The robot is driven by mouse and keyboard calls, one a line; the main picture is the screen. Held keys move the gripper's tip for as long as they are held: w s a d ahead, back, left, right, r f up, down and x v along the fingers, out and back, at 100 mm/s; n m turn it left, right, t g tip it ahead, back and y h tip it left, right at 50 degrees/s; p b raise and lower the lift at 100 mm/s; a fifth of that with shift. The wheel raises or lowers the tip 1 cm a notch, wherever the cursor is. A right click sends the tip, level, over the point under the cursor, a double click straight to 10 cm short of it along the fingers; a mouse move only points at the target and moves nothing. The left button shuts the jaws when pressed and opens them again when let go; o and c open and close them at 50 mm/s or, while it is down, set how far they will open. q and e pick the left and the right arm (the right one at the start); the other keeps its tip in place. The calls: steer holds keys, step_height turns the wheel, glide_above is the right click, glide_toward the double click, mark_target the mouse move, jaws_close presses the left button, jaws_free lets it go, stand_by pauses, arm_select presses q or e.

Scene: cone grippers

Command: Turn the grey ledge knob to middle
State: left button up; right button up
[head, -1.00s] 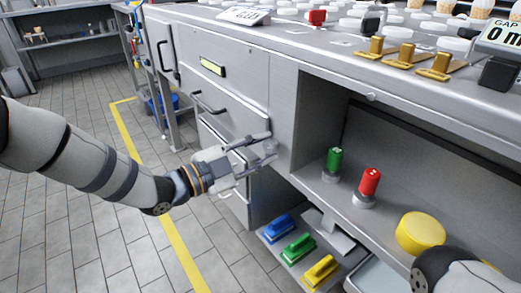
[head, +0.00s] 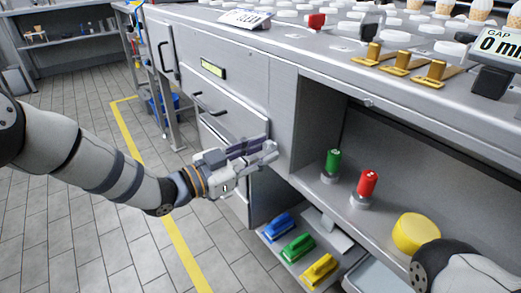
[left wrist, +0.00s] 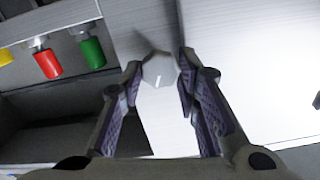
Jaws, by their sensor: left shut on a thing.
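The grey ledge knob (left wrist: 158,70) shows in the left wrist view as a pale, many-sided knob with a short white mark pointing down toward the gripper. My left gripper (head: 268,149) reaches the front of the grey cabinet beside the drawers. In the left wrist view the fingers of this gripper (left wrist: 157,78) stand on both sides of the knob and are shut on it. In the head view the fingers hide the knob. My right gripper is out of view; only part of my right arm shows at the lower right.
The open shelf holds a green cylinder (head: 332,161), a red cylinder (head: 366,184) and a yellow round piece (head: 416,232). Blue, green and yellow handled blocks (head: 297,246) lie on a low tray. Drawer handles (head: 211,105) stick out left of the gripper.

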arm_select(q)
steer(key=shift+n, duration=2.2)
steer(key=o, duration=1.2)
steer(key=shift+c, duration=0.2)
steer(key=shift+a, duration=0.1)
steer(key=v, duration=1.2)
